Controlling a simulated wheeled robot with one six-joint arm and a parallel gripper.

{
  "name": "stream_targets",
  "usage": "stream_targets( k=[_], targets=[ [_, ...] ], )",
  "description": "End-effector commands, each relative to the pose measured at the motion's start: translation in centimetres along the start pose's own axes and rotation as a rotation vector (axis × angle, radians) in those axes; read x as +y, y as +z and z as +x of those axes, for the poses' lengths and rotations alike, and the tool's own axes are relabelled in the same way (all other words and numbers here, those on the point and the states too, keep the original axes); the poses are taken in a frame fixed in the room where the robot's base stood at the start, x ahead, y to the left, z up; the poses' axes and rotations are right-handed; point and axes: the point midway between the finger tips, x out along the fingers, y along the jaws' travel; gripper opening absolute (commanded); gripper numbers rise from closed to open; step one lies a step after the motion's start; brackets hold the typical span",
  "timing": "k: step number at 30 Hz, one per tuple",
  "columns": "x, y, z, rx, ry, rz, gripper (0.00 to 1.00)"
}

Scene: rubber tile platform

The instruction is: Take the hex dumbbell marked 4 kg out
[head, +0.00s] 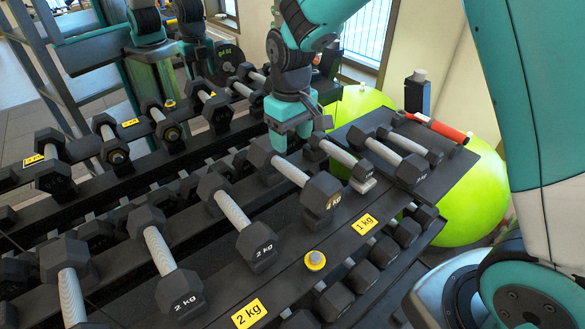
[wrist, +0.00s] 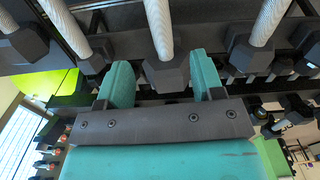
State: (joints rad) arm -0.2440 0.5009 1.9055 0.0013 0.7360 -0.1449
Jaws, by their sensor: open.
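The hex dumbbell marked 4 kg (head: 290,170) lies on the front rack shelf, dark hex heads on a light grey handle. Its near head shows the marking. My gripper (head: 289,140) is open and empty, pointing down close to its far head. In the wrist view my gripper (wrist: 161,62) has its two teal fingers apart, with one hex head (wrist: 167,74) showing between them. No marking shows on that head, so I cannot tell for certain which dumbbell it is. I cannot tell whether the fingers touch anything.
A dumbbell marked 2 kg (head: 237,215) lies to the left, and a smaller dumbbell (head: 343,157) close on the right. The shelf edge carries a 1 kg label (head: 364,223), a 2 kg label (head: 249,313) and a round yellow disc (head: 315,260). A green ball (head: 470,200) is at right.

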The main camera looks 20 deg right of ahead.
Motion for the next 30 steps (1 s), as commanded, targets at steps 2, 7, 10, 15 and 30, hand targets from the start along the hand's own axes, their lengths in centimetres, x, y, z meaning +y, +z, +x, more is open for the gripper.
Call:
stream_targets(
  k=[2, 7, 10, 15, 30],
  targets=[
    [0.0, 0.1, 1.7, -0.007, -0.001, 0.000, 0.61],
    [0.0, 0.1, 4.6, -0.003, -0.001, 0.000, 0.61],
    [0.0, 0.1, 5.5, -0.001, -0.001, 0.000, 0.61],
    [0.0, 0.2, 6.7, -0.003, -0.001, 0.000, 0.61],
    [0.0, 0.2, 11.1, 0.001, -0.001, 0.000, 0.61]
  ],
)
